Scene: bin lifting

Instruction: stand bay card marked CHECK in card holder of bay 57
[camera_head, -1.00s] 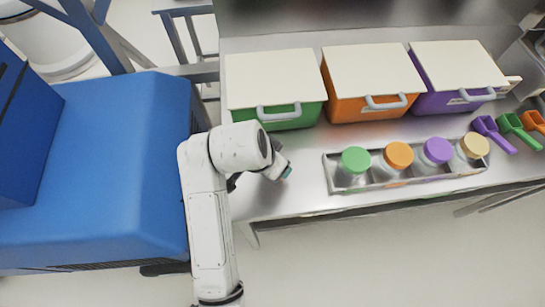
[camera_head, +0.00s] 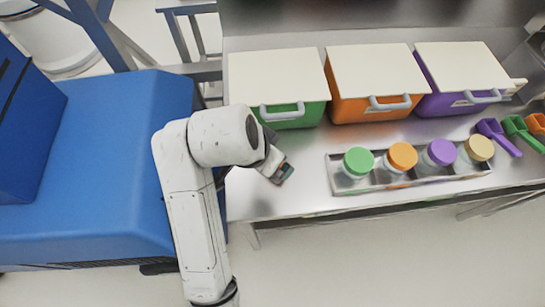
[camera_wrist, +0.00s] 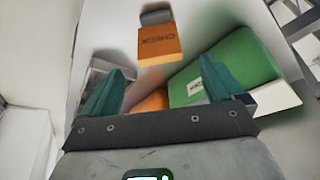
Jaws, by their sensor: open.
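An orange card marked CHECK (camera_wrist: 160,44) shows at the top of the wrist view, with a grey block (camera_wrist: 156,17) at its edge. It lies beyond my fingertips, apart from them. I cannot make it out in the head view. My gripper (camera_wrist: 164,70) is open with teal fingers and nothing visibly held between them. In the head view my gripper (camera_head: 281,172) is over the left part of the steel bench, left of the jar tray. The green bin (camera_head: 290,115) also shows in the wrist view (camera_wrist: 235,65) with a small white label, too small to read. No bay number is legible.
Orange (camera_head: 372,104) and purple (camera_head: 462,98) lidded bins stand right of the green one. A metal tray (camera_head: 340,183) holds several colour-lidded jars. Coloured scoops (camera_head: 500,137) lie at the far right. A blue block-shaped body (camera_head: 95,170) stands at the left.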

